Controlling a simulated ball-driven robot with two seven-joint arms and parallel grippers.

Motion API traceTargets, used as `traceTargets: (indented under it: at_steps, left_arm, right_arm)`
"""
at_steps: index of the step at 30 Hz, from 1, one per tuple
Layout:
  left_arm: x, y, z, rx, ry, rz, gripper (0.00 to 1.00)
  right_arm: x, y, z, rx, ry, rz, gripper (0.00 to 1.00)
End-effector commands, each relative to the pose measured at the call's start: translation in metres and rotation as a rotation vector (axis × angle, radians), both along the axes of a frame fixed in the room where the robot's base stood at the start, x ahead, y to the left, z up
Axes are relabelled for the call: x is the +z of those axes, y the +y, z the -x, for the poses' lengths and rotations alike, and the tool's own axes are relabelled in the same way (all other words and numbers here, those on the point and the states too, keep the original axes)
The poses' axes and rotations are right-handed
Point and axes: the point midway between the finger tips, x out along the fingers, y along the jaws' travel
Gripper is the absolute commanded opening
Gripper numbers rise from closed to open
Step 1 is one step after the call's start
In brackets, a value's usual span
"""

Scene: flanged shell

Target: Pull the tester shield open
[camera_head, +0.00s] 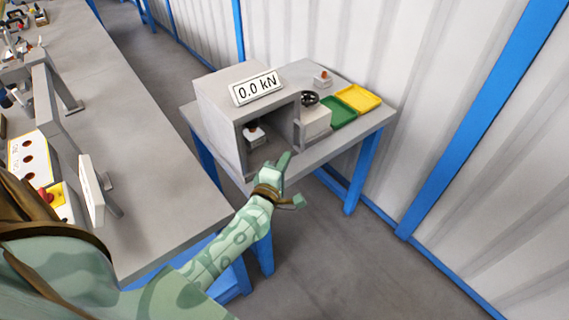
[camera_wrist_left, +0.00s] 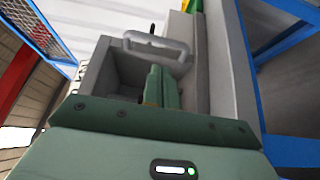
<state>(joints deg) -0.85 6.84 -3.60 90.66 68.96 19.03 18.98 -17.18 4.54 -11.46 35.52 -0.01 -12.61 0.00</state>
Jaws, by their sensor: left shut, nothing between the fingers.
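The tester is a grey box (camera_head: 218,112) with a "0.0 kN" display (camera_head: 258,88) on top, on a small grey table (camera_head: 340,134). Its front looks open in the head view, with a small dark-topped item (camera_head: 254,134) inside. In the left wrist view a grey U-shaped handle (camera_wrist_left: 158,42) stands at the box's rim; I cannot make out the shield panel clearly. My left gripper (camera_head: 284,161) is shut and empty in front of the opening's lower right. Its green fingers (camera_wrist_left: 162,86) lie just below the handle, apparently apart from it. My right gripper is not in view.
A long grey bench (camera_head: 140,150) with equipment runs along the left. A corrugated wall stands behind. The floor in front is clear.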

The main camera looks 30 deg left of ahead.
Motion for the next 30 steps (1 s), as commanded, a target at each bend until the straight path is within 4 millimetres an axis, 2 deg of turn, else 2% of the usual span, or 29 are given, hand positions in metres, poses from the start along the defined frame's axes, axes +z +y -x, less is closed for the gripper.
traceTargets:
  at_steps: [6,12,30]
  left_arm:
    - [-0.003,0.007,-0.04,-0.001,0.001,-0.002,0.0]
    - [-0.002,0.012,-0.061,-0.001,0.003,-0.003,0.0]
    - [-0.002,0.013,-0.066,-0.019,0.002,-0.007,0.0]
  right_arm:
    - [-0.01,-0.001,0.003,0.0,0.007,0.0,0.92]
    - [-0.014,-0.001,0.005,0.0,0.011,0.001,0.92]
    - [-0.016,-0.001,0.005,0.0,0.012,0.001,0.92]
